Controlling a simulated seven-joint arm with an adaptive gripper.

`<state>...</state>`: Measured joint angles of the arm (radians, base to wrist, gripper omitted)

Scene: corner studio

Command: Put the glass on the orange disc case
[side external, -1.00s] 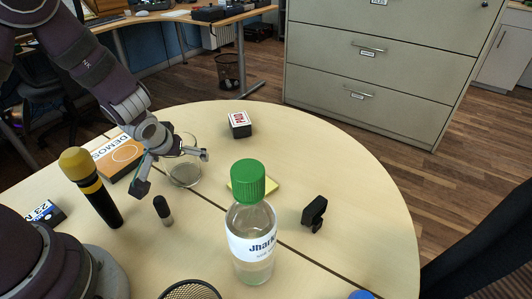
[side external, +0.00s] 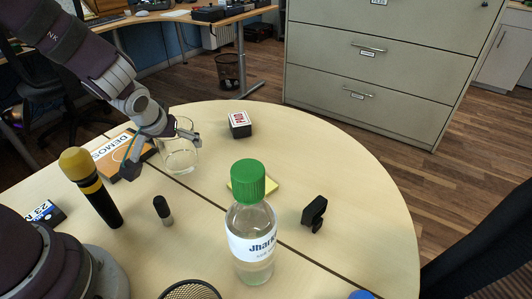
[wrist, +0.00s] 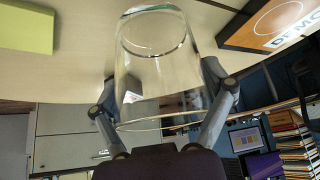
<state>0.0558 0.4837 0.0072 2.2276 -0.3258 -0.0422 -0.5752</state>
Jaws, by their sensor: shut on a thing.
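The clear glass (side external: 179,158) is upright between the fingers of my gripper (side external: 166,148). It looks slightly above the table in the side view. In the wrist view, the glass (wrist: 155,65) fills the middle, with a finger of my gripper (wrist: 165,100) on either side. My gripper is shut on it. The orange disc case (side external: 107,151), with DEMOS lettering, lies flat on the table, just left of the glass and partly hidden by my gripper. The case (wrist: 285,22) also shows at the top right of the wrist view, apart from the glass.
A black-and-yellow microphone (side external: 92,188) and a small dark stick (side external: 163,210) stand in front of my gripper. A green-capped bottle (side external: 251,235) stands nearer the camera, before a yellow pad (side external: 266,187). A small box (side external: 240,124) lies behind right. The table's right side is mostly free.

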